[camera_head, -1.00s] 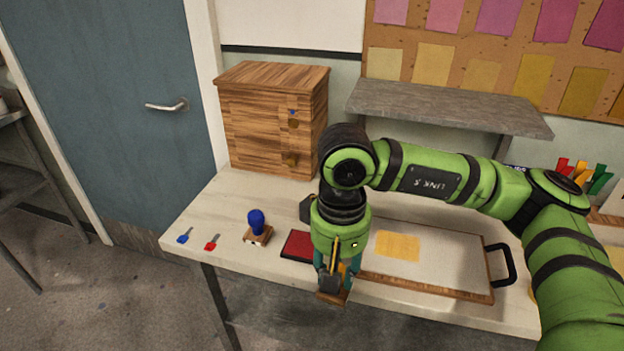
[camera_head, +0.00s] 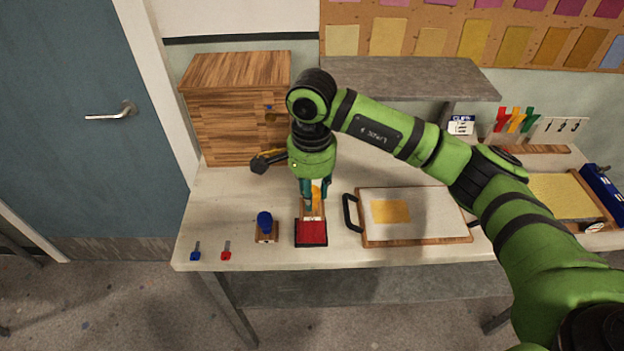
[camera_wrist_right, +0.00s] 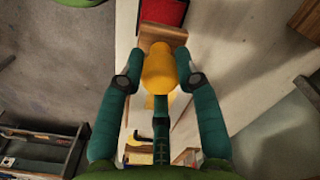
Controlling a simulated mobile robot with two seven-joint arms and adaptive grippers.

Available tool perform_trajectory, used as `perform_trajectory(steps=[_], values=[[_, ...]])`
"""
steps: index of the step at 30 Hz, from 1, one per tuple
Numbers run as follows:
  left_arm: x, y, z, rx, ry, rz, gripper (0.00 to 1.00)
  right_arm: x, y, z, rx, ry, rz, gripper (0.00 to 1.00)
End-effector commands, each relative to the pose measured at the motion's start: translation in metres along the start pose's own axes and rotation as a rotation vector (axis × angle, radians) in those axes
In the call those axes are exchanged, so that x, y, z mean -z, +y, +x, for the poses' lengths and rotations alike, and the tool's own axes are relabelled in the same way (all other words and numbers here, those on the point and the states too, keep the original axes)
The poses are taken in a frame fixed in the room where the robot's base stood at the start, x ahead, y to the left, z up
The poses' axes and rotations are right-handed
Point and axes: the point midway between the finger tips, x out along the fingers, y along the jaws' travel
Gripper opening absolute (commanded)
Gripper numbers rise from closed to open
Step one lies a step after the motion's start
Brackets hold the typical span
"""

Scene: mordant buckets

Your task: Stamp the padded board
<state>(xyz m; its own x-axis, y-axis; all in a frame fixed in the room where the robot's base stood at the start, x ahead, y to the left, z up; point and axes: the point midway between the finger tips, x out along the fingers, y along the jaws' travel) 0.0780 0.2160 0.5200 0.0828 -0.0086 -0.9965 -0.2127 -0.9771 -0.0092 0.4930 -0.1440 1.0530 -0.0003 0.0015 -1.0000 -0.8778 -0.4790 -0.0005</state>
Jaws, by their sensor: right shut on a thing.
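The padded board (camera_head: 435,205) lies on the table in the head view, pale with a wooden edge, a black handle at its left and a yellow cloth patch (camera_head: 391,211) on top. My right gripper (camera_head: 314,192) is shut on a yellow-handled stamp with a wooden base (camera_head: 313,208); the yellow handle (camera_wrist_right: 158,72) sits between the fingers in the right wrist view. The stamp is at the back edge of the red ink pad (camera_head: 311,234), left of the board. I cannot tell whether it touches the pad. My left gripper is not in view.
A blue-handled stamp (camera_head: 265,222) stands left of the pad. Small blue (camera_head: 196,250) and red (camera_head: 226,249) items lie further left. A wooden cabinet (camera_head: 228,120) stands behind, and a grey shelf (camera_head: 410,79) hangs above. A yellow panel (camera_head: 562,196) lies at the right.

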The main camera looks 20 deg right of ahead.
Motion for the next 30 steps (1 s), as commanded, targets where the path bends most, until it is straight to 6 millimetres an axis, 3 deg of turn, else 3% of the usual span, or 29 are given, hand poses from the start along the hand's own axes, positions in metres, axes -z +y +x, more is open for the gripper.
perform_trajectory(steps=[18,30], values=[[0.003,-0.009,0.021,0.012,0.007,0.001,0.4,0.0,0.0,0.055,0.002,-0.001,-0.006,0.12],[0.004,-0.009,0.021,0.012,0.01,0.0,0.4,0.0,0.0,0.057,0.003,0.0,-0.006,0.12]])
